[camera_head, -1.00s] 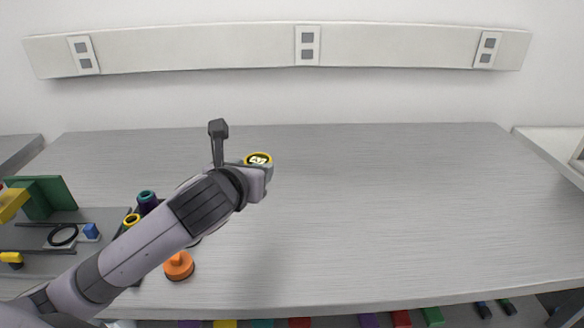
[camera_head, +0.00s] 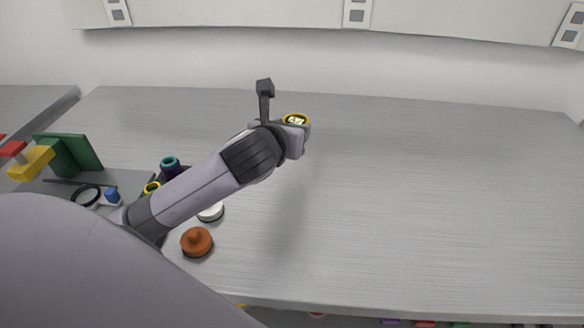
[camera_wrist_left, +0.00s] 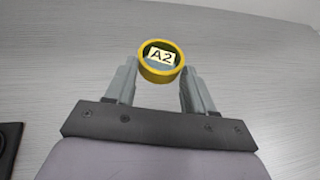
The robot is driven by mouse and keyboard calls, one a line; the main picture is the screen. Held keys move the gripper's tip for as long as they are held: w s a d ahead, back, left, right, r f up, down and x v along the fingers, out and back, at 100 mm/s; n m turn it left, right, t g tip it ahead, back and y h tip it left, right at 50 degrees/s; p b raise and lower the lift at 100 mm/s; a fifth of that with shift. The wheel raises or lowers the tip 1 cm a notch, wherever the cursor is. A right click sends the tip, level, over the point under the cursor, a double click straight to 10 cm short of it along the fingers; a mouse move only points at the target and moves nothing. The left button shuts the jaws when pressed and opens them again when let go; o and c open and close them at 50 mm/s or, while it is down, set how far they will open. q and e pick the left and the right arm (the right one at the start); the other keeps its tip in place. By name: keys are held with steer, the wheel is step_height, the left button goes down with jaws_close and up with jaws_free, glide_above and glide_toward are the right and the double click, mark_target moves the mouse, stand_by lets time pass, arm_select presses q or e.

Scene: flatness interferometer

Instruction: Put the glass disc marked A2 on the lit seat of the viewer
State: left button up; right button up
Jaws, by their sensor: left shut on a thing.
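The glass disc marked A2 (camera_wrist_left: 161,74) has a yellow rim and a pale label, and shows upright and readable in the left wrist view. My left gripper (camera_wrist_left: 160,85) is shut on the disc, one finger on each side of its rim. In the head view the disc (camera_head: 296,120) sits at the tip of my left arm, over the bench; the gripper's fingers are largely hidden there. The viewer appears to be the gear at the left with a green upright plate (camera_head: 75,153) and a yellow block; I cannot make out a lit seat. My right gripper is not in view.
An orange-brown knobbed piece (camera_head: 197,241) and a white round piece (camera_head: 211,212) stand on the grey bench (camera_head: 430,200) below my arm. A teal-topped piece (camera_head: 169,164) and a yellow ring (camera_head: 152,187) are partly behind it. The bench's middle and right are clear.

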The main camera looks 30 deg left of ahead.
mark_target(290, 178)
arm_select(q)
step_height(290, 178, down, 11)
steer(key=shift+r, duration=0.1)
stand_by(0.3)
steer(key=o, duration=1.1)
